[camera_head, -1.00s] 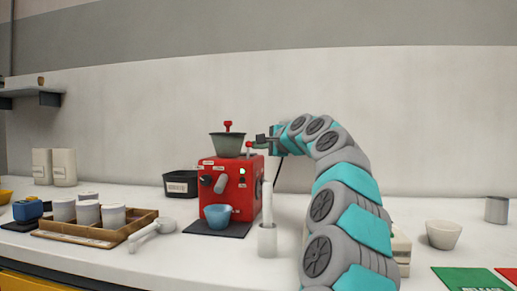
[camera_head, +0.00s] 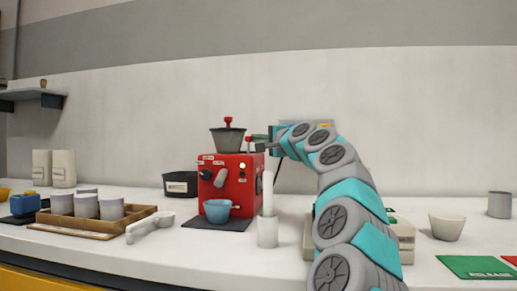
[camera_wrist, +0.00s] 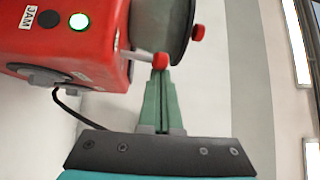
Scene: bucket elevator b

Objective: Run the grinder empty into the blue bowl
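The red grinder (camera_head: 245,190) stands on a dark mat with a grey hopper (camera_head: 228,141) on top. A green light (camera_head: 243,166) glows on its front; it also shows in the wrist view (camera_wrist: 79,22). The blue bowl (camera_head: 217,211) sits upright under the spout; its inside cannot be made out. A red-knobbed lever (camera_head: 249,139) is at the grinder's upper right; the knob also shows in the wrist view (camera_wrist: 160,60). My gripper (camera_wrist: 160,73) is shut, with its green fingers together and their tips at this knob. I cannot tell whether they touch it.
A white holder with an upright handle (camera_head: 267,228) stands right of the grinder. A scoop (camera_head: 150,226) and wooden tray (camera_head: 90,225) with white canisters lie left. A black bin (camera_head: 180,184) is behind. A white cup (camera_head: 446,226) and green pad (camera_head: 474,267) are at the right.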

